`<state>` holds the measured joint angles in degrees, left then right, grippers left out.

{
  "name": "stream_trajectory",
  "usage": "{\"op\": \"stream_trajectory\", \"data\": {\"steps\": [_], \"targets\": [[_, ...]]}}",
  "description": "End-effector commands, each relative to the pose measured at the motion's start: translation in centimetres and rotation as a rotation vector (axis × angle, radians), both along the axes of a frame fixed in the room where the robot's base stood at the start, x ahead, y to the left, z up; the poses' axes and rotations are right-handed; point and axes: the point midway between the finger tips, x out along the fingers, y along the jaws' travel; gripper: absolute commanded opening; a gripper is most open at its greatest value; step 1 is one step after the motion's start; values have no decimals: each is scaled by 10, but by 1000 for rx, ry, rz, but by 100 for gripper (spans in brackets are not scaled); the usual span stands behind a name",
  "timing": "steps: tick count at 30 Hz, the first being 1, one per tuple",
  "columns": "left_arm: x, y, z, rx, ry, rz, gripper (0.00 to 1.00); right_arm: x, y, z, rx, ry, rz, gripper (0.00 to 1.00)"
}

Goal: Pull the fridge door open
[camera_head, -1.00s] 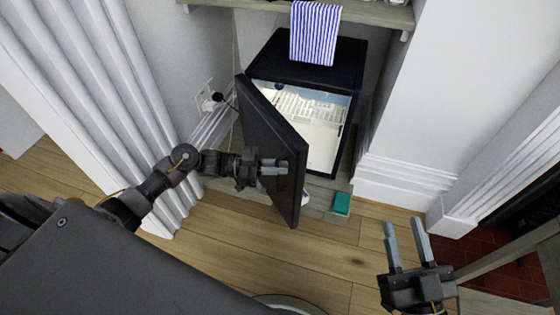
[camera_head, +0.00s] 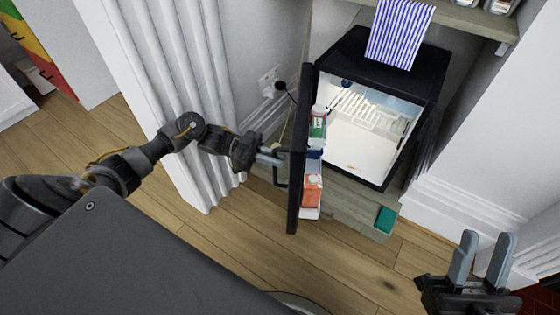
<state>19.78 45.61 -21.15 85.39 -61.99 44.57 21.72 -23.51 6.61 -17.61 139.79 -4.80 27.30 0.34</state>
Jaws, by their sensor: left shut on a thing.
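The small black fridge (camera_head: 424,62) stands in an alcove with its lit white interior showing. Its dark door (camera_head: 294,205) is swung wide open to the left and seen nearly edge-on. A bar handle (camera_head: 281,180) is on the door's outer face. My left gripper (camera_head: 272,156) is shut on the door handle from the left; the exact grip of the fingertips is small to see. My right gripper (camera_head: 482,255) is open and empty at the lower right, well away from the fridge.
Door shelves hold a green-labelled bottle (camera_head: 318,124) and an orange carton (camera_head: 312,188). A teal box (camera_head: 386,219) lies in front. White curved panelling (camera_head: 175,75) stands behind my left arm.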

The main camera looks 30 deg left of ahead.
Motion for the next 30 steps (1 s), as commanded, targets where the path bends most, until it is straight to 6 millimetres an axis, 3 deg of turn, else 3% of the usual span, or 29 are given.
{"op": "stream_trajectory", "data": {"steps": [19,20,23,30], "targets": [[1,7,0,0,-2,-4,0,-3,-4,2,17,-36,-7,36],[1,7,0,0,-2,-4,14,-3,-4,2,17,-36,-7,36],[1,7,0,0,-2,-5,27,-3,-4,2,17,-36,-7,36],[1,7,0,0,-1,-5,29,-3,-3,2,17,-34,-7,36]]}}
